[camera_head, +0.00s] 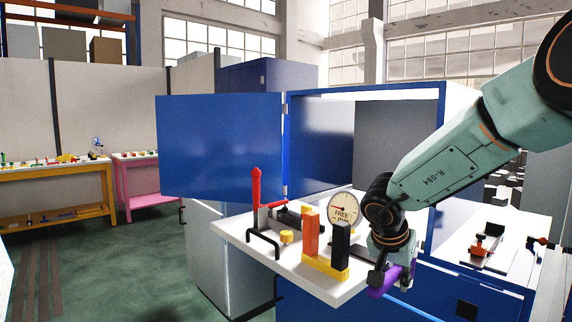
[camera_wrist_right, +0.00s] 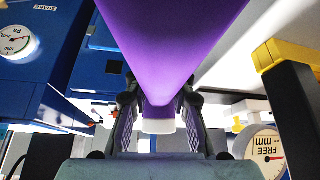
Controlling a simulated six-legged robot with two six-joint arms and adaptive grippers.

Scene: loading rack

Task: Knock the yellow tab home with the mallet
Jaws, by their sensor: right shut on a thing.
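My right gripper (camera_head: 385,275) is shut on a purple thing, probably the mallet (camera_head: 398,280), at the right front edge of the white worktop. In the right wrist view the purple mallet (camera_wrist_right: 170,45) runs between the two fingers (camera_wrist_right: 158,112), with a white end showing; I cannot tell its head from its handle. A yellow piece (camera_head: 325,265), which may be the tab, lies low on the worktop against an orange block (camera_head: 310,233) and a black block (camera_head: 341,243), left of the gripper and apart from it. My left gripper is not in view.
A dial marked FREE mm (camera_head: 343,208) stands behind the blocks. A red-handled clamp (camera_head: 256,190) and a small yellow knob (camera_head: 286,237) are at the left of the white worktop (camera_head: 235,229). An open blue cabinet (camera_head: 290,150) stands behind.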

